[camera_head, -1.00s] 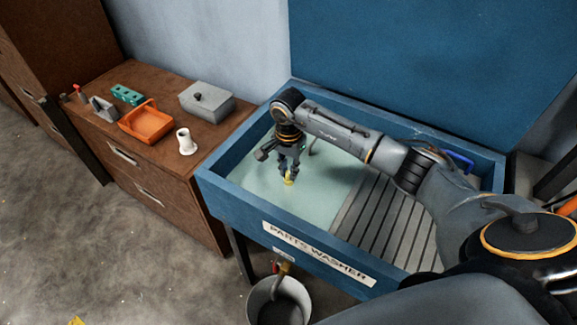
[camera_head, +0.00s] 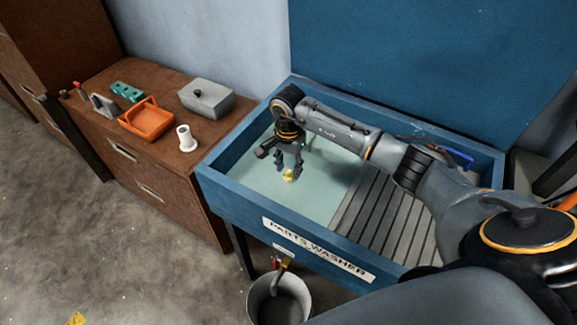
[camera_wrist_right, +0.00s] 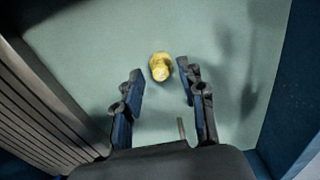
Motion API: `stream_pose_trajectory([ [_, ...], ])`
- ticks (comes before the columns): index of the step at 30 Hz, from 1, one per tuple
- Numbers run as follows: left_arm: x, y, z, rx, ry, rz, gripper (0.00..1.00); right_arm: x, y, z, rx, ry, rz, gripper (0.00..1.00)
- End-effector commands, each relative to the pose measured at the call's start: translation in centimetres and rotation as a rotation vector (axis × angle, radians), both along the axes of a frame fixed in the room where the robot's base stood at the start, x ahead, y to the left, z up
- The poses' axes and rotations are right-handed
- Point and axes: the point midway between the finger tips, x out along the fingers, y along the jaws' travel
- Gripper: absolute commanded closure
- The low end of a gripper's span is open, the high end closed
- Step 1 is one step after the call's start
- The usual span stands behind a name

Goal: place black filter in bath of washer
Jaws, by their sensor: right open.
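The parts washer (camera_head: 228,205) is a blue tub with a pale green bath floor (camera_head: 325,185). A small yellow cylindrical piece (camera_head: 289,175) lies on that floor; it also shows in the right wrist view (camera_wrist_right: 160,67). I see no clearly black filter. My right gripper (camera_head: 285,171) is over the bath, pointing down, with its fingers spread. In the right wrist view the yellow piece is just beyond and between the fingertips, with a gap on both sides. My left gripper is not in view.
A slatted grey rack (camera_head: 385,220) fills the bath's right side. On the brown cabinet (camera_head: 165,185) stand an orange basket (camera_head: 146,120), a lidded grey box (camera_head: 206,98), a teal block (camera_head: 127,91) and a white flanged tube (camera_head: 186,140). A bucket (camera_head: 262,300) stands below the washer.

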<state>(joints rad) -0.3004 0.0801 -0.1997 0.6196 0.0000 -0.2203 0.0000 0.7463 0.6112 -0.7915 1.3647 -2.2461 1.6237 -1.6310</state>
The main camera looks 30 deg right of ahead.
Motion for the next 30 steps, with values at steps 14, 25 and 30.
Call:
stream_pose_trajectory([
  [14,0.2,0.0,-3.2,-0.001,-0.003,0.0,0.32,0.2,0.0,9.4,-0.001,-0.008,0.001,0.6],
  [25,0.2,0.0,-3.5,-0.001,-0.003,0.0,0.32,0.1,0.0,11.7,-0.001,-0.003,0.0,0.6],
  [30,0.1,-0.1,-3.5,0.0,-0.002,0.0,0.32,0.1,0.0,11.7,-0.001,-0.003,0.0,0.6],
])
